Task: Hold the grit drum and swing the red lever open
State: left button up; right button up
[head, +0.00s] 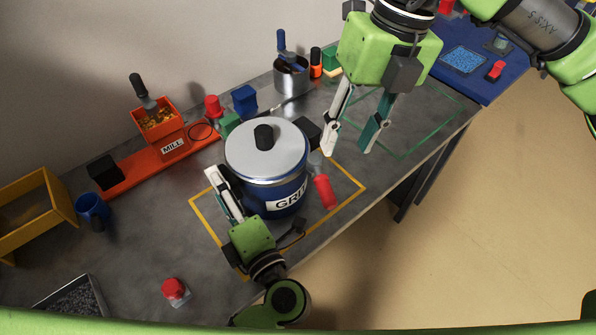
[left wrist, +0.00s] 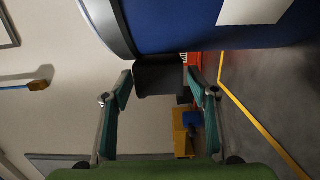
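The grit drum (head: 270,195) is blue with a silver lid and black knob, upright inside a yellow outline on the bench. Its red lever (head: 323,191) sticks out at the drum's right side, pointing toward the bench's front edge. My left gripper (head: 224,190) is at the drum's left side. In the left wrist view its fingers (left wrist: 160,80) lie on both sides of the drum's black side handle (left wrist: 160,76), seemingly touching it. The blue drum wall (left wrist: 200,25) fills the top there. My right gripper (head: 349,150) is open and empty, above and right of the lever.
An orange mill (head: 172,140), a blue mug (head: 92,208) and a yellow bin (head: 35,205) stand left. A tool cup (head: 292,76) and small blocks stand behind the drum. A red-capped jar (head: 174,290) stands front left. The green-outlined area (head: 425,125) is clear.

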pick_arm(q)
jog(key=v, duration=1.2)
